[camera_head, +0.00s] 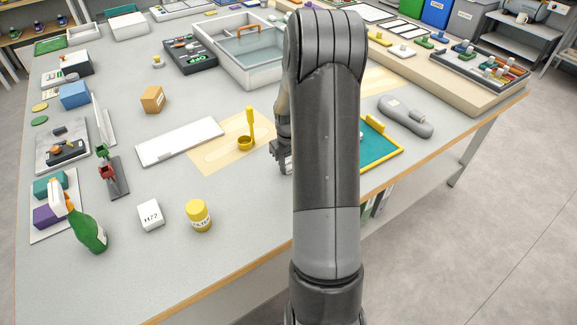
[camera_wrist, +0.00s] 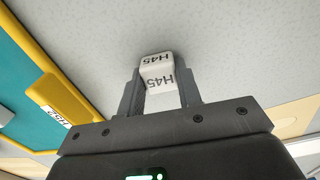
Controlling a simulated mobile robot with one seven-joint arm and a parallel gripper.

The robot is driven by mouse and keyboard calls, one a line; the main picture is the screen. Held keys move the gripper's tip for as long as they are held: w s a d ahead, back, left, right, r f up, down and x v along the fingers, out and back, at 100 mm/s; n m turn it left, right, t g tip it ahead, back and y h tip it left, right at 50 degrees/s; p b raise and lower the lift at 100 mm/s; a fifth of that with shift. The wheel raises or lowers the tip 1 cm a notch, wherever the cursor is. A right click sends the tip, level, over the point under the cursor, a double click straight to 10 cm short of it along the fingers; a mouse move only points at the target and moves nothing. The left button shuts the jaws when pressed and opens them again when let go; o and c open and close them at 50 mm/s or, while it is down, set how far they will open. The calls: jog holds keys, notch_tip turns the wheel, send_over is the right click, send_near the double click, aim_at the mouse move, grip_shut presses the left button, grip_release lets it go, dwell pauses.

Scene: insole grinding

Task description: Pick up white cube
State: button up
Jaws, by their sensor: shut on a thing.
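A white cube (camera_wrist: 157,66) with "H45" printed on its faces sits between the two fingers of my gripper (camera_wrist: 160,84) in the wrist view. The fingers are shut on its sides. In the head view my gripper (camera_head: 282,157) is partly hidden behind my arm, over the grey table (camera_head: 240,215) beside the teal board's left side. Another white block (camera_head: 150,215), marked "H72", stands on the table at the front left, well apart from my gripper.
A yellow-edged teal board (camera_head: 375,150) lies just right of my arm; it also shows in the wrist view (camera_wrist: 25,85). The front middle table is clear.

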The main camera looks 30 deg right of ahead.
jog(key=shift+r, duration=0.5)
jog(key=r, duration=0.3)
jog(key=shift+s+d+r, duration=0.3)
jog(key=shift+s+r, duration=0.05)
jog(key=shift+r, duration=0.05)
jog(key=s+d+r, duration=0.6)
jog(key=s, duration=0.3)
jog(key=d+r+n, duration=0.1)
jog(key=d+n, duration=0.4)
jog(key=d, duration=1.5)
jog(key=w+a+f, duration=0.1)
jog(key=w+f, duration=0.1)
jog(key=w, duration=0.1)
jog(key=w+a+f, duration=0.1)
jog(key=w+f, duration=0.1)
jog(key=w, duration=0.2)
jog(key=w+a+f, duration=0.1)
jog(key=w+f, duration=0.1)
jog(key=w, duration=0.2)
jog(key=shift+f, duration=2.4)
